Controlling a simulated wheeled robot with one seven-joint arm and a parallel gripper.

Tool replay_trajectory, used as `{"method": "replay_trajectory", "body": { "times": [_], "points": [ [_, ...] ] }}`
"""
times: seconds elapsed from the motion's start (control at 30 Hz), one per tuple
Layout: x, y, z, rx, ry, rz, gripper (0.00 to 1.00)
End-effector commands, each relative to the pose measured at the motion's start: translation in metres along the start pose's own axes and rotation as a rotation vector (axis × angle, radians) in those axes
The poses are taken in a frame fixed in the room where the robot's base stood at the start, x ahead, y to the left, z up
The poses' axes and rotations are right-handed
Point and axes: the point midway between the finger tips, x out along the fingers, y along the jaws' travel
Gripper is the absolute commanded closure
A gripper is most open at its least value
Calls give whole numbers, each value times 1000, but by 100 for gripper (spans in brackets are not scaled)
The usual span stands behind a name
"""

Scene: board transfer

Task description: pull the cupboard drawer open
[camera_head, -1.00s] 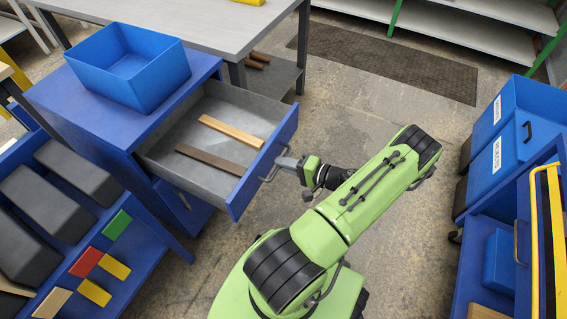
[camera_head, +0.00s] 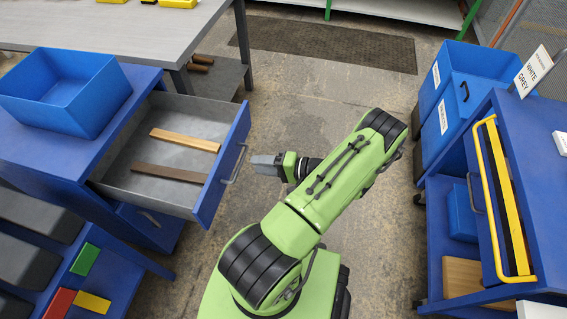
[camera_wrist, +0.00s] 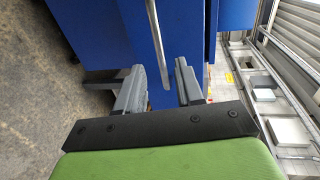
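The blue cupboard (camera_head: 78,152) stands at the left in the head view. Its drawer (camera_head: 222,168) is pulled well out, showing a grey inside with a light board (camera_head: 185,139) and a dark brown board (camera_head: 168,173). The drawer's grey bar handle (camera_head: 237,165) is on the blue front; it also shows in the wrist view (camera_wrist: 160,42). My gripper (camera_head: 262,161) is just right of the handle, with a small gap between them. In the wrist view its two fingers (camera_wrist: 158,75) are apart with nothing held, and the handle lies beyond them.
A blue bin (camera_head: 75,105) sits on the cupboard. A rack with coloured blocks (camera_head: 84,259) is at the lower left. A grey table (camera_head: 130,30) stands behind. Blue cabinets with a yellow rail (camera_head: 490,200) are at the right. The floor (camera_head: 290,95) between is clear.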

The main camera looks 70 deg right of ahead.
Motion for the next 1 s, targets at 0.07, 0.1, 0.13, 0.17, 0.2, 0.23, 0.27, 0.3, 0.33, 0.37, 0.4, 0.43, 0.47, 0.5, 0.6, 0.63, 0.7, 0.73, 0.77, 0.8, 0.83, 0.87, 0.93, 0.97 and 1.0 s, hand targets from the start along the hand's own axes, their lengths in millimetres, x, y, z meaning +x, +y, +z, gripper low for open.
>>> {"method": "replay_trajectory", "body": {
  "times": [0.07,0.1,0.13,0.17,0.2,0.23,0.27,0.3,0.33,0.37,0.4,0.43,0.47,0.5,0.6,0.63,0.7,0.73,0.77,0.8,0.83,0.87,0.93,0.97,1.0],
  "points": [
    [-25,-2,-1,-3,6,2,63],
    [-37,-2,-1,-3,6,2,63],
    [-46,-1,-1,-2,7,3,63],
    [-54,-1,-1,-3,5,3,63],
    [-64,-1,-1,-3,5,2,63],
    [-71,-1,-1,-3,5,2,63],
    [-77,-1,-1,-2,4,2,63],
    [-85,-1,0,-3,4,1,63],
    [-89,-1,-1,-3,4,1,63],
    [-93,-1,0,-2,2,0,63],
    [-97,0,0,-2,2,1,63],
    [-99,0,0,-1,1,1,63],
    [-101,0,0,-1,0,0,63],
    [-102,0,0,-1,-1,0,63],
    [-102,0,0,-1,-1,0,63],
    [-102,0,0,-1,-1,0,63],
    [-102,0,0,-1,-1,0,63],
    [-102,0,0,-1,-1,0,63],
    [-102,0,0,-1,-1,0,63],
    [-102,0,0,-1,-1,0,63],
    [-102,0,0,-1,-1,0,63],
    [-102,0,0,-1,-1,0,63],
    [-102,0,0,-1,-1,0,63],
    [-102,0,0,-1,-1,0,63],
    [-102,0,0,-1,-1,0,63]
  ]
}}
